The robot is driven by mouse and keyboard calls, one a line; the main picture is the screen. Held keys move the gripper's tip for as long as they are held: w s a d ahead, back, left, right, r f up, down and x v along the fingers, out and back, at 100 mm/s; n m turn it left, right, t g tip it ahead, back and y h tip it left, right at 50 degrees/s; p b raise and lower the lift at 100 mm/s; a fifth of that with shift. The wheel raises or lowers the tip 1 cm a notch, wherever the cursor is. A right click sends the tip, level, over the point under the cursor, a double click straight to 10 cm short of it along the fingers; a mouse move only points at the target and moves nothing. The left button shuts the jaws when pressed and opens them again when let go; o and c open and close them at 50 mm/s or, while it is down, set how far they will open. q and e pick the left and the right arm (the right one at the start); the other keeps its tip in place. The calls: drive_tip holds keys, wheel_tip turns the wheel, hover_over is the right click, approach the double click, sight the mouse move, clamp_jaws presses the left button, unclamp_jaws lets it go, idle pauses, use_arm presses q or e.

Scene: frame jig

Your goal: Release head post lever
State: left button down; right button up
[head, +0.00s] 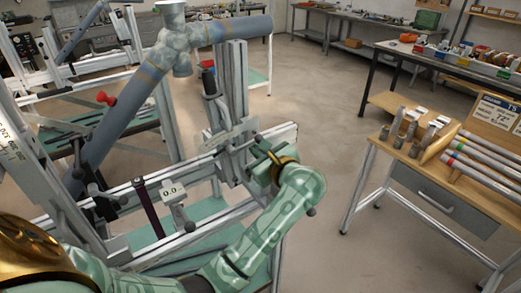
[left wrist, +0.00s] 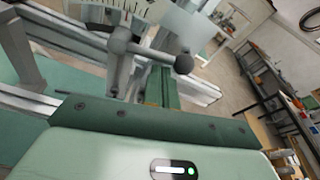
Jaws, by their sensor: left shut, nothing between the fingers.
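The grey metal head post (head: 237,95) stands upright on the jig and holds the head tube end of a blue-grey tube frame (head: 125,115). A lever with dark round knobs sits low on the post; in the left wrist view its grey bar (left wrist: 150,50) ends in a dark ball (left wrist: 183,64). My left gripper (head: 256,152) is shut and empty beside this lever; in the left wrist view its fingers (left wrist: 160,88) point just below the ball. I cannot tell whether they touch the lever. My right gripper is out of view.
A clamp with a black handle (head: 208,80) rises beside the post. A wooden-topped bench (head: 405,150) with tubes stands to the right. The floor (head: 335,130) between is clear.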

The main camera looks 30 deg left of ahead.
use_arm(q)
drive_tip(key=shift+a, duration=0.15)
idle(0.3)
drive_tip(key=shift+r+n+b, duration=0.15)
drive_tip(key=shift+n+b, duration=0.15)
drive_tip(key=shift+b, duration=0.35)
